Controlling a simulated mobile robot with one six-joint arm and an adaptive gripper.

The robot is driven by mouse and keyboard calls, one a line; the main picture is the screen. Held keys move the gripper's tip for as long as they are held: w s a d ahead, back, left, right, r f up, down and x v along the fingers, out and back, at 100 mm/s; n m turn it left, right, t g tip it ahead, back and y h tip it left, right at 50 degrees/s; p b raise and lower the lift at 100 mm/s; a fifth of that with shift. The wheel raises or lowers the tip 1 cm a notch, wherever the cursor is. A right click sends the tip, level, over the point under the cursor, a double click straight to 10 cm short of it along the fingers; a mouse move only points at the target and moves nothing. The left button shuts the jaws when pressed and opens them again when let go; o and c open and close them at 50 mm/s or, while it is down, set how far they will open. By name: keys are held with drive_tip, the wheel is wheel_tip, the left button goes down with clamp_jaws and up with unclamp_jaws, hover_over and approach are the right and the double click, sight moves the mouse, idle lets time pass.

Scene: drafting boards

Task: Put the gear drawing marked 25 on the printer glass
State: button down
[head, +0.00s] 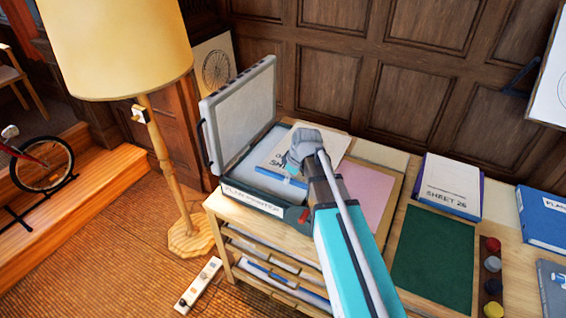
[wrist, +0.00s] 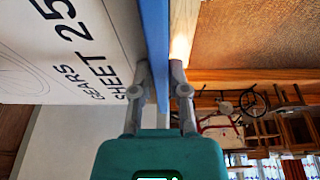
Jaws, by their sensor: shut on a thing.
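The gear drawing marked 25 (head: 318,141) is a white sheet with a blue strip along one edge. Its words "GEARS SHEET 25" show in the wrist view (wrist: 62,50). My gripper (head: 291,172) is shut on the blue-strip edge, with one finger on each side in the wrist view (wrist: 161,80). In the head view the drawing is over the plan printer (head: 250,200), whose lid (head: 242,112) stands open. Part of the pale printer glass (head: 238,172) shows left of the sheet. My gripper hides part of the drawing. I cannot tell whether the sheet touches the glass.
A pink sheet (head: 368,192) lies right of the printer. Further right are a green mat (head: 435,260), a drawing marked 26 (head: 452,185) and a blue binder (head: 543,222). A floor lamp (head: 120,50) stands left. The panelled wall (head: 400,85) is close behind.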

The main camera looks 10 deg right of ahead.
sight(273, 168)
drive_tip(key=shift+w, duration=0.1)
drive_tip(key=w+a+f+b, duration=0.1)
drive_tip(key=w, duration=0.1)
drive_tip(key=w+a+f+b, duration=0.2)
drive_tip(key=w, duration=0.1)
drive_tip(key=w+a+f+b, duration=0.1)
drive_tip(key=w+a, duration=0.1)
drive_tip(key=w, duration=0.1)
drive_tip(key=shift+f, duration=0.25)
drive_tip(key=f+b, duration=0.1)
drive_tip(key=w+a+f+b, duration=0.1)
drive_tip(key=w+f+b, duration=0.1)
drive_tip(key=b, duration=0.1)
drive_tip(key=shift+a+f, duration=0.2)
drive_tip(key=shift+a, duration=0.05)
drive_tip(key=shift+w+a+f+b, duration=0.35)
drive_tip(key=shift+w+f+b, duration=0.1)
drive_tip(key=shift+f+b, duration=0.1)
